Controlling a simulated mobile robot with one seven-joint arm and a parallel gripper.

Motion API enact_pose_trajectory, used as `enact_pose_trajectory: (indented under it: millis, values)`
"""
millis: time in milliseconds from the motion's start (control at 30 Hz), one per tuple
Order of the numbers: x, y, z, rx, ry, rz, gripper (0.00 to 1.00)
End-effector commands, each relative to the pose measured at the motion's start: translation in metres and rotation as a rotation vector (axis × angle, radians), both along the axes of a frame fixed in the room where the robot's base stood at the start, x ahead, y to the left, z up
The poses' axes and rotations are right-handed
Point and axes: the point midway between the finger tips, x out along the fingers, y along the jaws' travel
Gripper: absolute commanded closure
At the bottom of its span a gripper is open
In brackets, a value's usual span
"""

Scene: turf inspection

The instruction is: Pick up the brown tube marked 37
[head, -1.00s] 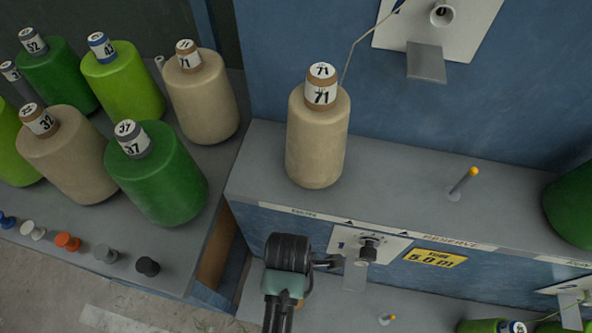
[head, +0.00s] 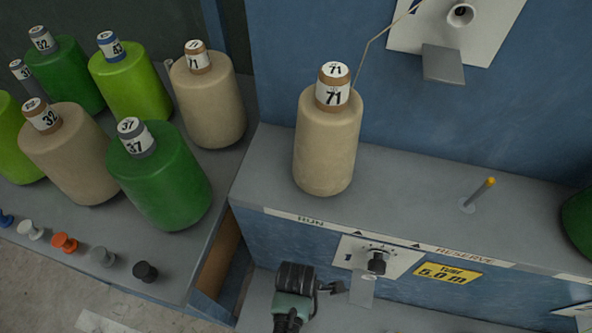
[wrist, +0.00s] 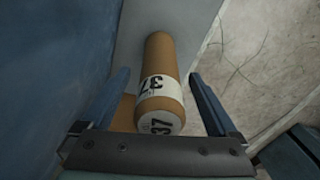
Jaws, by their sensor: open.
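The brown tube (wrist: 160,62) marked 37 shows in the wrist view, with a white label band and its numbered end towards the camera. It lies lengthwise away from me over a pale grey surface. My gripper (wrist: 160,76) is open, with one blue finger on each side of the tube. A gap shows on both sides, so the fingers look apart from it. In the head view my gripper (head: 332,288) is low in the middle, in front of the blue machine. I cannot make out the tube marked 37 there.
A green cone marked 37 (head: 165,185) stands among several cones on the grey shelf (head: 185,255) at left. A beige cone marked 71 (head: 328,150) stands on the machine ledge, left of a yellow-tipped peg (head: 478,194). A knob (head: 376,262) is close right of my gripper.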

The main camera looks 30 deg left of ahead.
Motion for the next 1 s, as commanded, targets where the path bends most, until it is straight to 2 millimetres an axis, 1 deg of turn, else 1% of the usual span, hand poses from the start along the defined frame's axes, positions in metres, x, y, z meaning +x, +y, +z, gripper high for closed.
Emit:
enact_pose_trajectory:
  millis: [33, 67, 200, 467, 500, 567, 867, 933, 1000]
  values:
    - [0.0001, 0.0001, 0.0003, 0.000, 0.000, 0.000, 0.05]
    - [0.0001, 0.0001, 0.0003, 0.000, 0.000, 0.000, 0.11]
    - [0.0000, 0.0000, 0.0004, 0.000, 0.000, 0.000, 0.36]
    - [-0.0001, 0.0000, 0.0004, 0.000, 0.000, 0.000, 0.83]
    - [-0.0001, 0.0000, 0.0004, 0.000, 0.000, 0.000, 0.90]
    - [-0.0001, 0.0000, 0.0004, 0.000, 0.000, 0.000, 1.00]
    - [-0.0001, 0.0001, 0.0006, 0.000, 0.000, 0.000, 1.00]
    - [0.0002, 0.0001, 0.0027, 0.001, -0.001, 0.000, 1.00]
    - [0.0005, 0.0002, 0.0090, 0.000, -0.002, 0.000, 1.00]
